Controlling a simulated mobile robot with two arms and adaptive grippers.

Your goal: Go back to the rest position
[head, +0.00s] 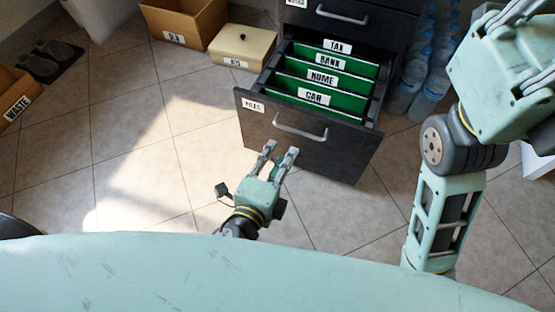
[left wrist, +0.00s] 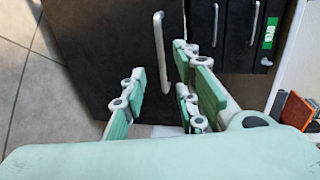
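My left gripper (head: 281,149) is just in front of the open file drawer (head: 300,145), below its handle (head: 300,127). Its two fingers are apart with nothing between them. In the left wrist view the fingers (left wrist: 165,75) are also spread, and a drawer handle (left wrist: 160,45) shows beyond them, apart from them. The drawer holds green folders labelled TAX, BANK, HOME and CAR (head: 314,97). My right gripper (head: 518,15) is high at the right edge of the head view, cut off, so its fingertips are hidden.
A cardboard box (head: 183,22) and a beige lidded box (head: 242,46) stand left of the cabinet. A waste box (head: 15,97) and dark shoes (head: 50,60) are at far left. Water bottles (head: 428,75) stand right of the cabinet. The tiled floor at left is clear.

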